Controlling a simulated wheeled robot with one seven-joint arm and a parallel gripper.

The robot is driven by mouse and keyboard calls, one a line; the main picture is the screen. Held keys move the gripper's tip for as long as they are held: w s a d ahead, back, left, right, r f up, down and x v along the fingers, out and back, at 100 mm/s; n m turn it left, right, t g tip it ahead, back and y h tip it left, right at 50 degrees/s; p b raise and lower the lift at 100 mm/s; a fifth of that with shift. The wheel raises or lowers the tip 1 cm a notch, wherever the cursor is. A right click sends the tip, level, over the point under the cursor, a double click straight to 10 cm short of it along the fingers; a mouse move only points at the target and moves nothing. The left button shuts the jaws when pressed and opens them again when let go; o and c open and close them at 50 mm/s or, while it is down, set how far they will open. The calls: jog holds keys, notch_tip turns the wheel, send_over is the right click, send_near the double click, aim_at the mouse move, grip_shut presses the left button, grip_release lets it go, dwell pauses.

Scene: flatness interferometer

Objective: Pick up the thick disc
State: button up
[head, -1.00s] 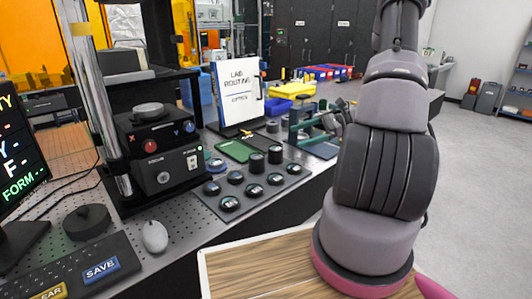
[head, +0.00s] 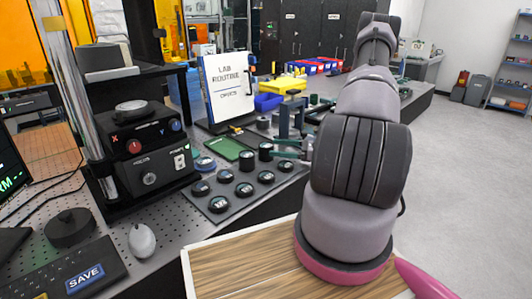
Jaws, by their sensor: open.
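Several dark round discs with pale labels sit on a grey mat (head: 216,217) on the bench. Two at the back stand taller than the rest: one dark thick disc (head: 265,152) at the back right and another (head: 246,161) just left of it. I cannot tell which one the task means.
A black instrument (head: 148,150) with a metal post stands left of the mat. A green pad (head: 229,148) and a white "LAB ROUTINE" sign (head: 228,85) are behind the discs. A mouse (head: 142,240) and keyboard (head: 75,275) lie front left.

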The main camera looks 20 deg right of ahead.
aim_at(266, 145)
jog(key=x, duration=0.4)
jog(key=shift+a+r, duration=0.15)
jog(key=shift+a, duration=0.3)
jog(key=c, duration=1.5)
grip_shut()
jog(key=shift+r, duration=0.1)
